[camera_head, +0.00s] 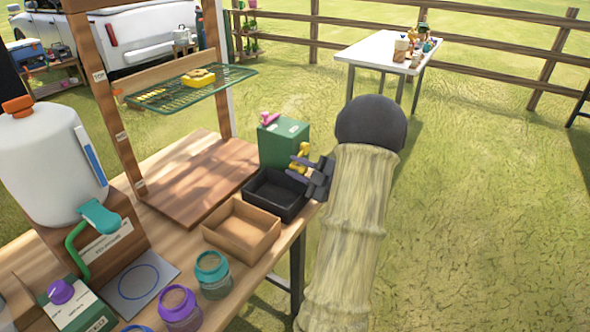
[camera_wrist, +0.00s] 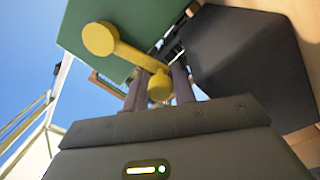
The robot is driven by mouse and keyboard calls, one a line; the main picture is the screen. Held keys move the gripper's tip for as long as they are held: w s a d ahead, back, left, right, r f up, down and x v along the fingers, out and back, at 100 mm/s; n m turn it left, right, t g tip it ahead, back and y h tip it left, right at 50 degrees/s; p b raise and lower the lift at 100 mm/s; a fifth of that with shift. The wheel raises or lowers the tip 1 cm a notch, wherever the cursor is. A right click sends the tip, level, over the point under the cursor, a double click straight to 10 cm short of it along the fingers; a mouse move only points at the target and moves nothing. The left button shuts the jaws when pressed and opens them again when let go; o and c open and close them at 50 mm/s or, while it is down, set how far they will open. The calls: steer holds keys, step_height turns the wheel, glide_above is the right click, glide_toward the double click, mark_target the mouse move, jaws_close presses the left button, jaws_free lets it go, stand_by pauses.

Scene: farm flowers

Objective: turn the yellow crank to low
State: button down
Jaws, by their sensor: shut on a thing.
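The yellow crank (camera_head: 301,153) is on the front side of a green box (camera_head: 283,143) at the right end of the wooden table. In the wrist view, the yellow crank (camera_wrist: 128,52) runs from a large round end at upper left to a knob at lower right. My gripper (camera_head: 310,172) is at the crank, and in the wrist view my gripper (camera_wrist: 159,90) has its two fingers shut on the crank's knob, one on each side. The green box (camera_wrist: 110,25) fills the area behind the crank. Any low marking is not readable.
A black tray (camera_head: 276,194) stands just before the green box, and a cardboard tray (camera_head: 242,228) nearer. A pink item (camera_head: 269,118) sits on the box. A wire shelf (camera_head: 190,88) hangs at the left. Open grass lies right of the table.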

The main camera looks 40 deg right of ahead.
steer(key=shift+s+d+f, duration=0.1)
steer(key=shift+d, duration=0.05)
steer(key=c, duration=1.3)
jaws_free()
steer(key=v, duration=1.7)
steer(key=shift+s, duration=0.3)
steer(key=shift+c, duration=0.2)
